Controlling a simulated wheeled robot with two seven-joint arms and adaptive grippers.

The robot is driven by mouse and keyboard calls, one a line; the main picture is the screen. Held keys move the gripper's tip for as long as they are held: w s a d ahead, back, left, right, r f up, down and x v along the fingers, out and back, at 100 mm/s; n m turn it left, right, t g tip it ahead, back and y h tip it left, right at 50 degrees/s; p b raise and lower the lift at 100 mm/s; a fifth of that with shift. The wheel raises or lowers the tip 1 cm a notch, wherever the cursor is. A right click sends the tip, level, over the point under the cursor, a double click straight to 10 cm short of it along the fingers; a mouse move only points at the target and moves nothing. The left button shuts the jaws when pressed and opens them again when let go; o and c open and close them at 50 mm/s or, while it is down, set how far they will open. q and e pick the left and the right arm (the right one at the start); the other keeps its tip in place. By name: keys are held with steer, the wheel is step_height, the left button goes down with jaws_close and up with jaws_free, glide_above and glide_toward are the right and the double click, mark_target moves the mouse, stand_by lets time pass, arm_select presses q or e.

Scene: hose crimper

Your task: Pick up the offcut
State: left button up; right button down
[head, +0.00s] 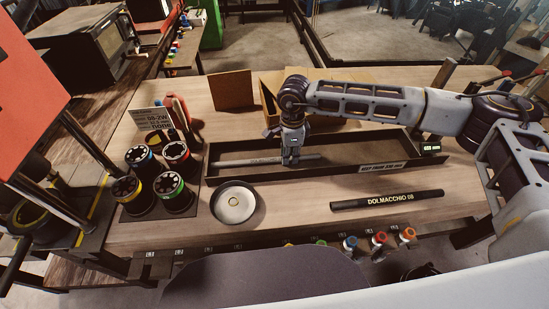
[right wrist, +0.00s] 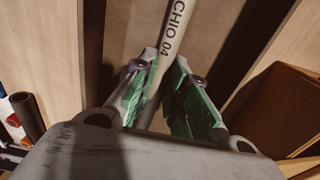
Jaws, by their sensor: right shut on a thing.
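The offcut, a grey hose piece (head: 262,161) with lettering ending in "CCHIO 04", lies lengthwise in the long dark tray (head: 335,173). It also shows running between the green finger pads in the right wrist view (right wrist: 174,32). My right gripper (head: 291,158) reaches down into the tray and is shut on the offcut; the same gripper (right wrist: 158,98) shows in the right wrist view. The fingers hide part of the hose. Whether the hose is clear of the tray floor I cannot tell. My left gripper is out of view.
A black hose marked "DOLMACCHIO 08" (head: 387,200) and a round metal dish (head: 234,203) lie in front of the tray. Several black dies with coloured rings (head: 172,188) stand at left. A cardboard box (head: 268,101) is behind the tray. The orange machine (head: 32,90) is far left.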

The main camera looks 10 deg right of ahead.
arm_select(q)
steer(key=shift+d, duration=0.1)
arm_select(e)
steer(key=shift+r, duration=0.15)
